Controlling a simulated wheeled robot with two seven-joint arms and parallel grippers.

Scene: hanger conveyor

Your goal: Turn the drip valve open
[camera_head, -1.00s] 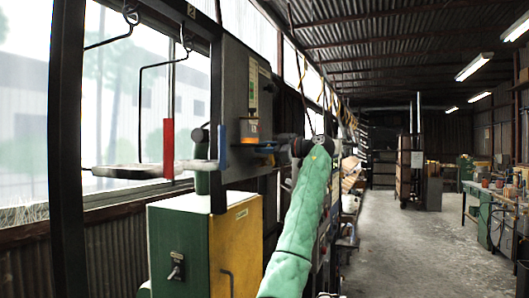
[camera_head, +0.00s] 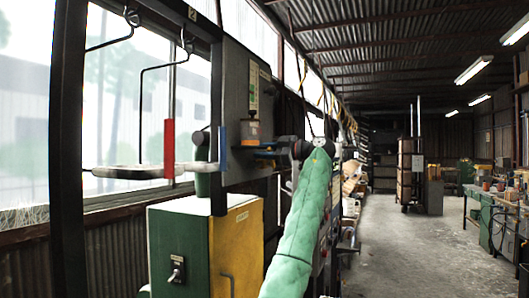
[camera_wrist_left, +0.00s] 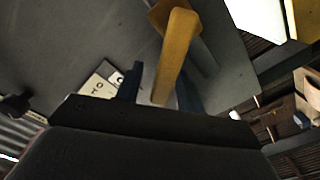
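The drip valve shows in the left wrist view as a yellow lever (camera_wrist_left: 176,45) on a grey panel. In the head view, a small grey and orange fitting (camera_head: 250,131) sits low on the grey panel (camera_head: 240,85). My left gripper (camera_head: 265,150) is at the panel beside this fitting, with its blue fingers pointing left. In the left wrist view, the fingers of my left gripper (camera_wrist_left: 159,90) are apart, one on each side of the lever's lower end. I see a gap on the lever's left side; contact on the right is unclear. My right gripper is out of view.
A green and yellow cabinet (camera_head: 190,245) stands below the panel. A dark post (camera_head: 66,150) and a wire hanger with a red part (camera_head: 169,148) are at left. The floor (camera_head: 405,245) is open on the right, with a workbench (camera_head: 500,205) beyond it.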

